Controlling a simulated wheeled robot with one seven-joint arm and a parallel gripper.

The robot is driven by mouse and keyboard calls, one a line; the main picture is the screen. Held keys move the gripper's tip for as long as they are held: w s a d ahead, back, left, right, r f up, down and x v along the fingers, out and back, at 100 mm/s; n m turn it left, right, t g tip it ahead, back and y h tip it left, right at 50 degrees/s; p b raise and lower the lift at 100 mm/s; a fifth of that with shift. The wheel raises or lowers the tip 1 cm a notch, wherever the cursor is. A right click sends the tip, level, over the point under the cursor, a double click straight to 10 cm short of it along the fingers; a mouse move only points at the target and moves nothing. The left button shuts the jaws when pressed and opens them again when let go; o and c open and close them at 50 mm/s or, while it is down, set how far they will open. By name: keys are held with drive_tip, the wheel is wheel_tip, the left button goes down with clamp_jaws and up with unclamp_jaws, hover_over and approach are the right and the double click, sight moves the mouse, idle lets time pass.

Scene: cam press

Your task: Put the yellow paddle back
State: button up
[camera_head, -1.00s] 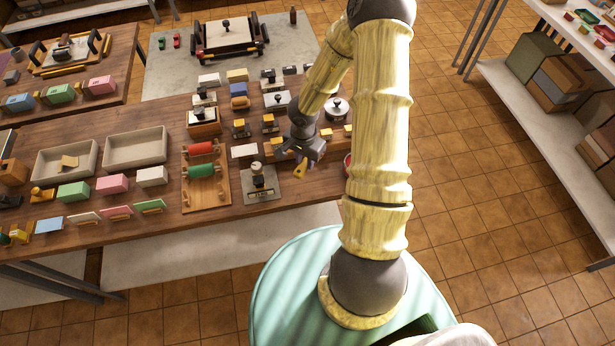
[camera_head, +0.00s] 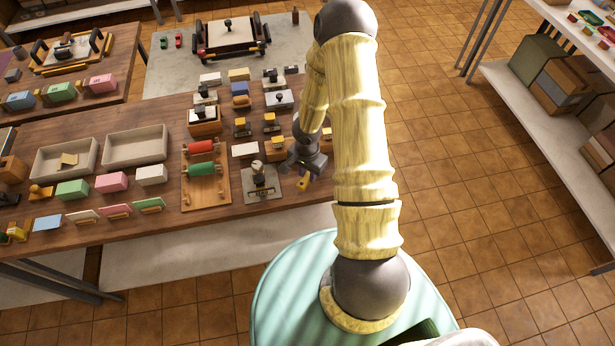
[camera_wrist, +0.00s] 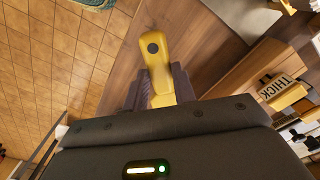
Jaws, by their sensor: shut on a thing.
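The yellow paddle (camera_wrist: 157,45) is held between the two dark fingers of my gripper (camera_wrist: 158,88) in the wrist view. Its rounded end, with a dark round spot, sticks out past the fingertips over the wooden table. In the head view my gripper (camera_head: 304,172) is above the table's right front part, and a small yellow end of the paddle (camera_head: 303,182) shows below it. My arm hides the table to the right of the gripper. I cannot tell in the head view how high the paddle is above the table.
A grey plate with a small press (camera_head: 260,177) stands just left of my gripper. A wooden tray with red and green rollers (camera_head: 205,195) lies further left. In the wrist view a wooden block marked THICK (camera_wrist: 278,88) is at the right. The table's front edge is close.

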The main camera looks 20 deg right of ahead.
wheel_tip(320, 180, down, 3)
drive_tip(key=shift+r, duration=0.2)
drive_tip(key=shift+w, duration=0.1)
drive_tip(key=o, duration=1)
drive_tip(key=shift+d, duration=0.1)
drive_tip(key=shift+r, duration=0.1)
